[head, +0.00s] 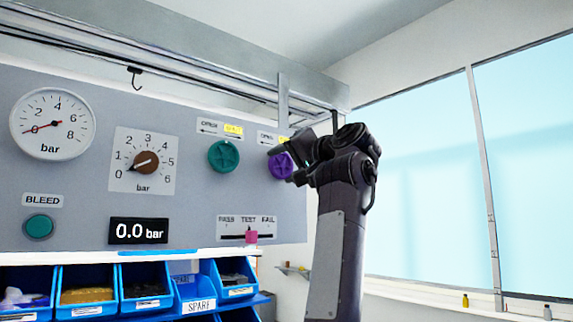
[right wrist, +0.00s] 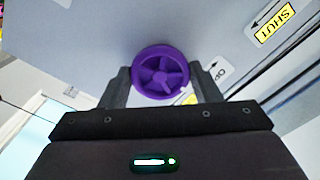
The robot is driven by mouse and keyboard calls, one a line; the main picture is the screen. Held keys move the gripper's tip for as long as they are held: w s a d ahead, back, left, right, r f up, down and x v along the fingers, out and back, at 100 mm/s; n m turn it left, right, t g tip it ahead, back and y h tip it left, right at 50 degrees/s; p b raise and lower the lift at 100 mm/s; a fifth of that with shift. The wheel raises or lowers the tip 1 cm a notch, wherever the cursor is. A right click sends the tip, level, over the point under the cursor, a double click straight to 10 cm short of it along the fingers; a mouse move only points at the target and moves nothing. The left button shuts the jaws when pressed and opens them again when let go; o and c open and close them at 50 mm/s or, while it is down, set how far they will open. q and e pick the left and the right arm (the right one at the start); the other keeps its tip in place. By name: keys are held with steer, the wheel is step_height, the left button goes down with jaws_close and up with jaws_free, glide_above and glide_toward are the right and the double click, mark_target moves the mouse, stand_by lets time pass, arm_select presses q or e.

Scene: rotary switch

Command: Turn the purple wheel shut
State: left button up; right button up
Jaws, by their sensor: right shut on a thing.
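The purple wheel (head: 280,165) is mounted on the grey panel's right side, partly covered by my right gripper in the head view. In the right wrist view the purple wheel (right wrist: 161,73) is a round rim with spokes. My right gripper (right wrist: 162,80) has one finger on each side of the wheel and is shut on its rim. In the head view my right gripper (head: 290,165) reaches the wheel from the right. A label with OPEN and a yellow SHUT mark (right wrist: 270,25) is on the panel beside the wheel. My left gripper is not in view.
A green wheel (head: 224,156) is just left of the purple one. The grey panel (head: 85,195) also carries a gauge (head: 52,124), a brown knob (head: 146,162), a green button (head: 39,226), a 0.0 bar display (head: 139,231) and a pink slider (head: 251,237). Blue bins (head: 88,312) stand below.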

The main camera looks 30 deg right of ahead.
steer(key=shift+m, duration=0.7)
steer(key=o, duration=1)
steer(key=shift+s+f, duration=0.1)
steer(key=shift+s, duration=0.25)
steer(key=s+b, duration=0.3)
steer(key=s, duration=0.4)
steer(key=shift+d+b, duration=0.3)
steer(key=shift+b, duration=0.05)
